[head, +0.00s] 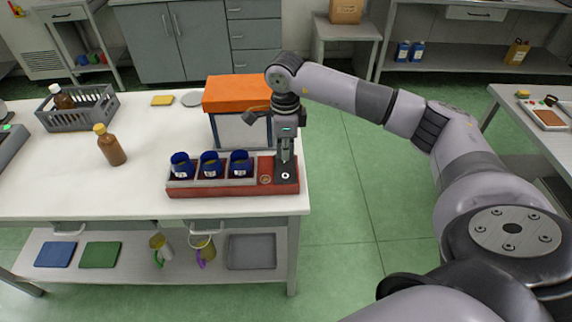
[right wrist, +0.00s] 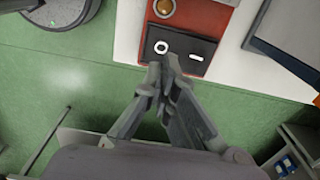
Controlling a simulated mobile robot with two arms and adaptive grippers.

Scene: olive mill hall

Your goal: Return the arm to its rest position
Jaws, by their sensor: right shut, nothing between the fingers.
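My right arm reaches in from the right in the head view. Its gripper (head: 286,158) points down over the right end of a red machine (head: 215,190) on the white table. In the right wrist view the fingers (right wrist: 164,70) are shut and empty. Their tips lie at the lower edge of a black switch (right wrist: 184,48) marked with a circle and a bar. An amber round button (right wrist: 164,8) sits beside the switch on the red panel. I cannot tell whether the tips touch the switch. My left gripper is not in view.
Several blue cups (head: 210,165) stand in the machine. Behind it is a white box with an orange lid (head: 238,94), close to the arm. A brown bottle (head: 110,146) and a grey crate (head: 78,112) stand farther left. Green floor (head: 355,190) lies open right of the table.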

